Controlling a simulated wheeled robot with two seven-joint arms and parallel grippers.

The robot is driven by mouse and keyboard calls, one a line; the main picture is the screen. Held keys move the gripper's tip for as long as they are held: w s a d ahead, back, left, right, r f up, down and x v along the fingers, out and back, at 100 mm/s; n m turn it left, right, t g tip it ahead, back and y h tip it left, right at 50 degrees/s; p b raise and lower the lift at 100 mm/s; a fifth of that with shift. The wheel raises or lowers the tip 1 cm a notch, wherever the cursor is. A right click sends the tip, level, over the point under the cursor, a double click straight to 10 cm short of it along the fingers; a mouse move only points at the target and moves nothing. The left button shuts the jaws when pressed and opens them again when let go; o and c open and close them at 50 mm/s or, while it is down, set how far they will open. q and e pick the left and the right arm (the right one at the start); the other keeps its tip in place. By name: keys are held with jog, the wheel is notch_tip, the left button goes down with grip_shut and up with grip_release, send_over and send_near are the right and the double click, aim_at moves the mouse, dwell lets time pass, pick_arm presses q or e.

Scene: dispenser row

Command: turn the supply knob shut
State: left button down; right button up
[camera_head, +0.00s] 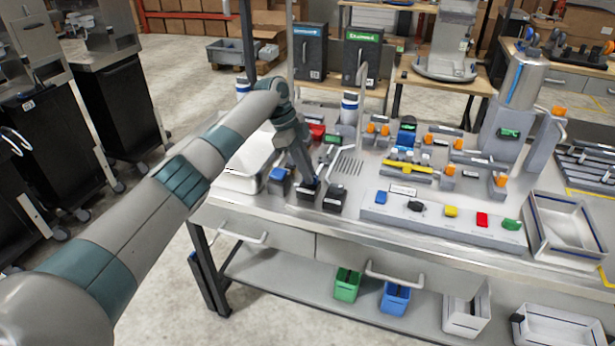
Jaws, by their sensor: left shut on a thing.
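My left arm comes in from the left, and my left gripper (307,180) points down at the front left of the steel bench. Its jaws are shut on a small dark piece low on the bench top, which I take to be the supply knob; the gripper hides most of it, so its angle cannot be told. A blue-topped block (279,181) stands just left of the gripper, and a black-topped block (335,197) just right of it. My right gripper does not show.
A white tray (247,184) lies behind my arm at the bench's left. A grey strip (440,224) with several coloured knobs runs along the front. Orange-handled valves (378,129) stand behind it. A steel dispenser (519,85) and an empty tray (566,254) are at right.

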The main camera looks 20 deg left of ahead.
pick_arm(q)
jog(key=shift+m, duration=0.3)
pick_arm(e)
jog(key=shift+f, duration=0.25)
pick_arm(q)
jog(key=c, duration=1.8)
grip_release()
